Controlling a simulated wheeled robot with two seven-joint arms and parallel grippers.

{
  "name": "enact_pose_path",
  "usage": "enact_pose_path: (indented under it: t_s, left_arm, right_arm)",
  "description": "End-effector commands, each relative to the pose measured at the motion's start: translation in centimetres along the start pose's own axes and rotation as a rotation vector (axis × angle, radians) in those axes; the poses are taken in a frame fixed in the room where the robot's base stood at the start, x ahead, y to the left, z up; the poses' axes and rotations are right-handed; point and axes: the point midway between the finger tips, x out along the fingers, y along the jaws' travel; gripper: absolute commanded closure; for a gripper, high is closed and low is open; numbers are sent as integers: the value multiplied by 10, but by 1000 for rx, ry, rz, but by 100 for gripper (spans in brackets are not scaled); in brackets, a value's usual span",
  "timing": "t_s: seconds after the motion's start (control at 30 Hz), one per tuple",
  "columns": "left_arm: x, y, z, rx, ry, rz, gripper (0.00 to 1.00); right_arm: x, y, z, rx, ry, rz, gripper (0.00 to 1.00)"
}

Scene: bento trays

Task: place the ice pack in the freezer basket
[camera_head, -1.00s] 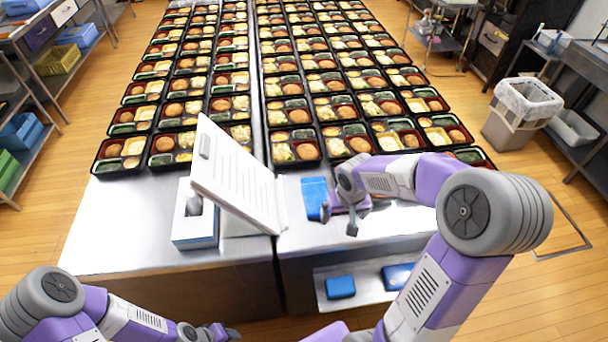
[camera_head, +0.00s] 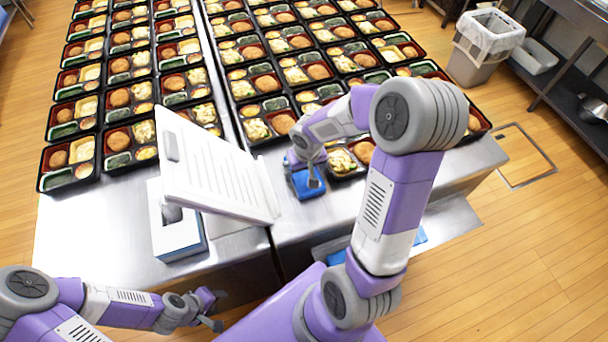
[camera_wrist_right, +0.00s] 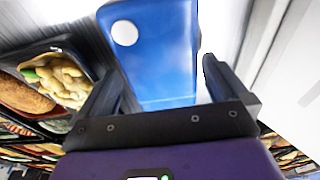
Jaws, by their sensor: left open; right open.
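A blue ice pack (camera_head: 307,186) lies on the steel table, right of a tilted white slotted panel. It also shows in the right wrist view (camera_wrist_right: 152,45), with a white round spot on it. My right gripper (camera_head: 305,178) is over the pack; in the wrist view its open fingers (camera_wrist_right: 163,88) stand on either side of the pack's near end. I cannot tell whether they touch it. My left gripper (camera_head: 212,311) is open and empty in front of the table. I cannot clearly make out a freezer basket; low blue pieces (camera_head: 420,237) show partly behind my right arm.
Rows of filled bento trays (camera_head: 118,140) cover the table behind; one tray (camera_head: 345,165) is close to my right gripper. A waste bin (camera_head: 482,55) stands on the floor at right.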

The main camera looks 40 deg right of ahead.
Motion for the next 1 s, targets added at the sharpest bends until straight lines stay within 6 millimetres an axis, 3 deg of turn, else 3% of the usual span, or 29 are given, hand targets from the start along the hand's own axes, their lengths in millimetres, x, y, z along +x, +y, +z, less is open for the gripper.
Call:
enact_pose_path:
  t_s: [0.3, 0.6, 0.7, 0.87, 1.0]
  left_arm:
    - [1, 0, 0, 0, 0, 0, 57]
    - [1, 0, 0, 0, 0, 0, 57]
    - [1, 0, 0, 0, 0, 0, 57]
    - [1, 0, 0, 0, 0, 0, 57]
    - [-4, 2, 0, 0, 0, 0, 57]
  right_arm:
    - [5, 0, 0, 1, 2, -1, 2]
    - [5, 0, 0, 0, 2, 0, 48]
    - [4, 0, -1, 0, 3, 0, 59]
    - [3, 0, -1, 0, 3, 0, 59]
    - [-11, 0, -4, 2, 6, 0, 59]
